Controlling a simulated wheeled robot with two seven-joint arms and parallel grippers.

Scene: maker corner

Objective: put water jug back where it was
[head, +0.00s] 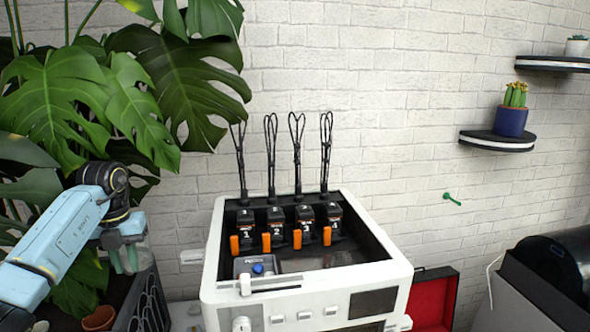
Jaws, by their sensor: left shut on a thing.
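My left gripper (124,240) is at the left, in front of the big plant and beside the dark planter. It points down and is shut on a pale, see-through thing, seemingly the water jug (126,260). Only a small part of the jug shows; the fingers hide the rest, so I cannot tell whether it hangs free or touches something below. My right gripper is not in view.
A white machine (225,285) stands in the middle. A red-lined case (433,303) is to its right.

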